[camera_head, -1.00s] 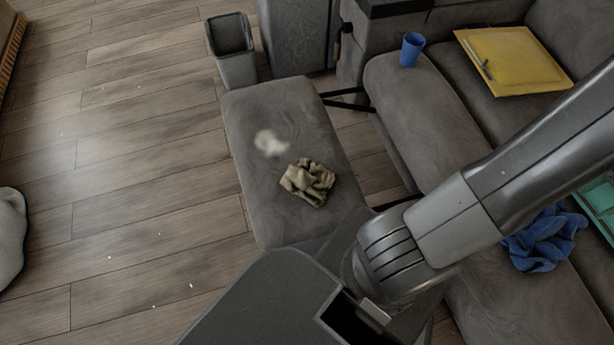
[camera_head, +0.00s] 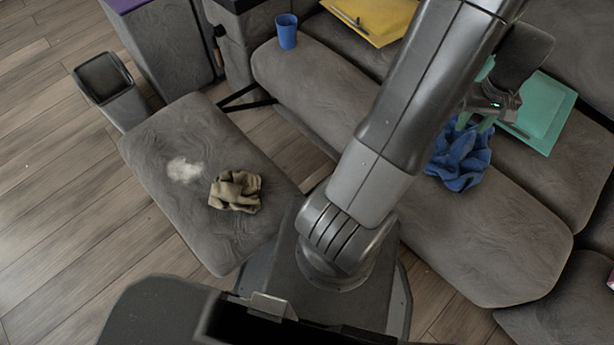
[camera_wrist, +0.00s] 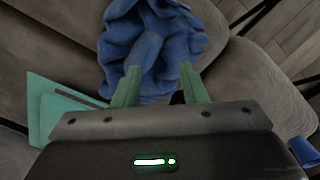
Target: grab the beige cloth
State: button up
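The beige cloth (camera_head: 236,191) lies crumpled on the grey ottoman (camera_head: 215,238), beside a whitish patch (camera_head: 184,170). My gripper (camera_head: 474,122) is away from it, over the sofa at the right, by a crumpled blue cloth (camera_head: 459,157). In the wrist view my gripper (camera_wrist: 158,84) has its two green fingers apart, with the blue cloth (camera_wrist: 150,45) in front of and between them. I cannot tell whether the fingers touch the blue cloth. The beige cloth does not show in the wrist view.
A blue cup (camera_head: 287,31) and a yellow folder (camera_head: 372,18) are on the sofa at the back. A teal folder (camera_head: 541,108) lies right of the blue cloth. A grey bin (camera_head: 112,92) stands behind the ottoman. The wooden floor (camera_head: 70,215) at left is clear.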

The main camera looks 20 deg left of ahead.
aim_at(233, 191)
jog(key=k+j+u, duration=0.2)
jog(key=k, duration=0.4)
jog(key=l+u, duration=0.15)
jog(key=u, duration=2.05)
